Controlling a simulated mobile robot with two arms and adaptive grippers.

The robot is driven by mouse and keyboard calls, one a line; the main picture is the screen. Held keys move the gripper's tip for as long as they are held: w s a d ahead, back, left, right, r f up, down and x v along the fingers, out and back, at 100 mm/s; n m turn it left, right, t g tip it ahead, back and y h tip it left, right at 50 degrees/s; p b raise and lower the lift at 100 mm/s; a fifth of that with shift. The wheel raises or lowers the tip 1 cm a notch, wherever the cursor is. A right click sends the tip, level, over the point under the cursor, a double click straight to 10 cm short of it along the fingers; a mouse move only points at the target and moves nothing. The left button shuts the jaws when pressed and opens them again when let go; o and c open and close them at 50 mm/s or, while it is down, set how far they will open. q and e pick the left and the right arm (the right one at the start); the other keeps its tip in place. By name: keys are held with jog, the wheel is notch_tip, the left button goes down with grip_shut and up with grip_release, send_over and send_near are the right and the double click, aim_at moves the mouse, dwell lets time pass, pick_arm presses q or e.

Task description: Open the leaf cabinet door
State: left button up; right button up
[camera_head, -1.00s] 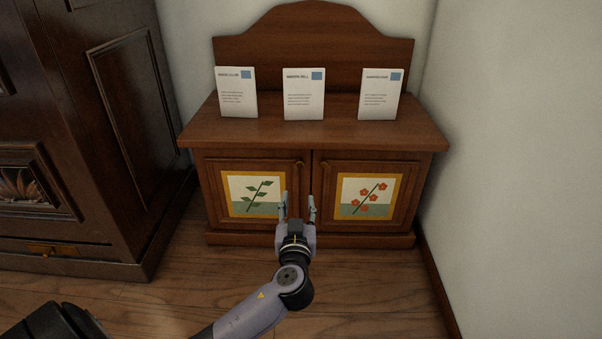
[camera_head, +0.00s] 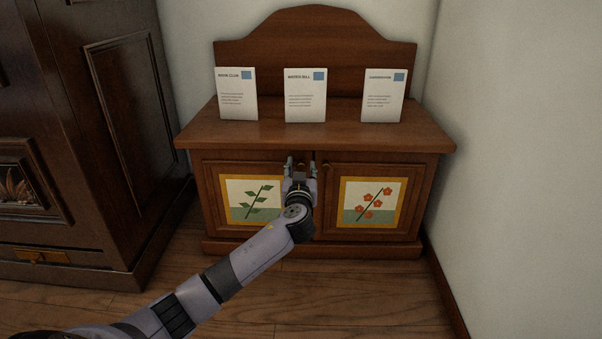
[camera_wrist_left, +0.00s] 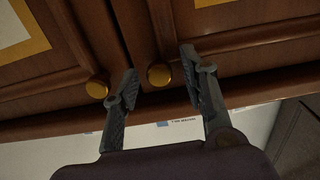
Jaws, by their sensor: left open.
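The leaf cabinet door (camera_head: 212,187) is the left door of a low wooden cabinet, with a green leaf picture (camera_head: 249,200). It looks shut. Its round brass knob sits near the upper inner corner. My left gripper (camera_head: 301,166) is open in front of this knob. In the left wrist view, seemingly upside down, the leaf door's knob (camera_wrist_left: 159,75) lies between the two open fingers (camera_wrist_left: 157,82), apparently touching neither. The flower door's knob (camera_wrist_left: 97,88) is outside the fingers, close to one of them. My right gripper is not in view.
The flower door (camera_head: 332,222) on the right is shut. Three upright cards, such as the middle one (camera_head: 305,97), stand on the cabinet top (camera_head: 265,137). A large dark armoire (camera_head: 130,110) stands close on the left, a white wall (camera_head: 510,160) on the right. The floor in front is clear.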

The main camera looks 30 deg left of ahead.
pick_arm(q)
grip_shut()
dwell(0.6)
dwell(0.3)
